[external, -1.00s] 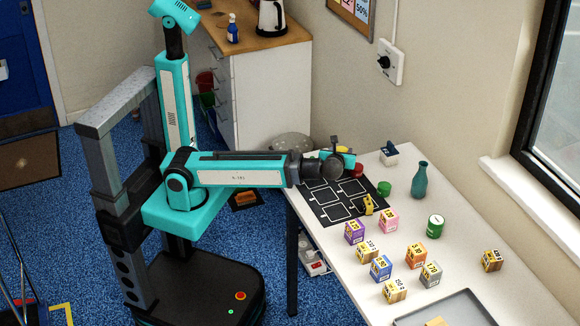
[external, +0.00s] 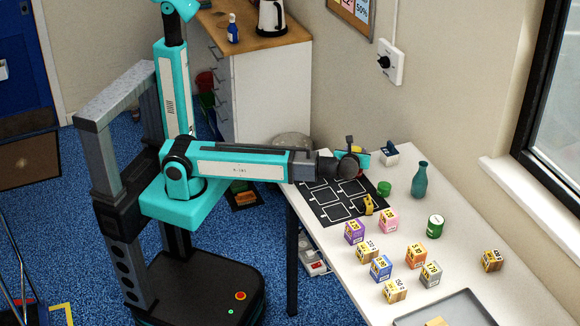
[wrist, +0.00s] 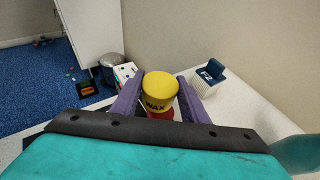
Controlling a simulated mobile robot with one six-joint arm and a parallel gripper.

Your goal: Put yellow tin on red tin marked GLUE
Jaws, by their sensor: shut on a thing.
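The yellow tin (wrist: 160,88), with WAX on its side, is between the two purple fingers of my gripper (wrist: 160,94) in the wrist view. The gripper is shut on it and holds it upright. Part of a red tin (wrist: 160,114) shows directly below the yellow tin. Its label is hidden, and I cannot tell whether the two tins touch. In the external view my gripper (external: 355,158) is over the far end of the table; a bit of the yellow tin (external: 357,149) shows there, and the red tin is hidden behind the gripper.
A black gridded mat (external: 328,204) lies left of a green tin (external: 384,188) and a teal vase (external: 419,180). A blue-and-white holder (external: 388,153) stands behind. Several small boxes (external: 381,268), another green tin (external: 436,227) and a grey tray (external: 460,308) are nearer.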

